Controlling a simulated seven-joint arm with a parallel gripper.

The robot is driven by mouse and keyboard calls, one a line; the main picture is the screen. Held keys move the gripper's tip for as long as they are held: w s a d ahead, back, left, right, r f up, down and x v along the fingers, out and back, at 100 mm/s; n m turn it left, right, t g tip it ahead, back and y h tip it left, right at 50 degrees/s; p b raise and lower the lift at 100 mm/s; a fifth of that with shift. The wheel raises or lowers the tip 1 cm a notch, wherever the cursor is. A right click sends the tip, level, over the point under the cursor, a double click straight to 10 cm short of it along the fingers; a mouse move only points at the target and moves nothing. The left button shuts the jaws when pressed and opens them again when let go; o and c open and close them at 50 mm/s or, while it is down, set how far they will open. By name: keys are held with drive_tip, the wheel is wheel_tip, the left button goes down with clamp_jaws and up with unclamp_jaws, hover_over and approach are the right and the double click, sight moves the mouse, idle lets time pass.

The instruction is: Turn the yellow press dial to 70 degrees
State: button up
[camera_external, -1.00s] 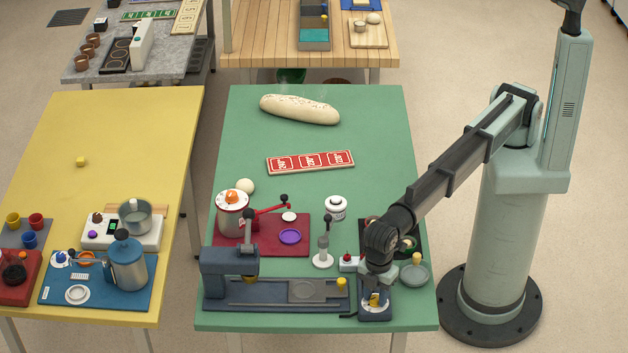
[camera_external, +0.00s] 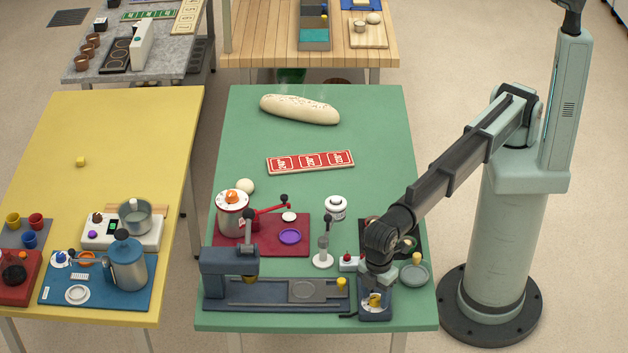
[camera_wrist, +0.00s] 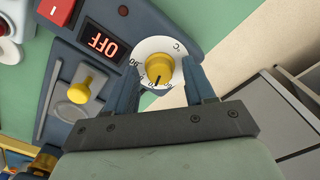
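The yellow press dial (camera_wrist: 160,68) is a round knob on a white disc (camera_wrist: 151,50) with printed numbers and a °C mark. It sits on a dark blue press housing (camera_wrist: 183,24). In the external view the dial (camera_external: 374,300) is at the front right of the green table, partly under my gripper (camera_external: 377,288). In the wrist view my gripper (camera_wrist: 158,78) has one finger on each side of the dial. The fingers are apart, and the knob shows between them with gaps at its sides. A dark pointer mark is on the knob's lower edge.
A display (camera_wrist: 101,41) reading OFF, a red switch (camera_wrist: 57,10) and a yellow-knobbed slider (camera_wrist: 82,88) are beside the dial. A dark blue press (camera_external: 229,262) on a long base stands left.

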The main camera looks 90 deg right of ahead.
sight(375, 297)
drive_tip(key=shift+o, duration=0.4)
wheel_tip(375, 297, up, 14)
idle(0.5)
drive_tip(key=shift+w+f, duration=0.1)
idle(0.4)
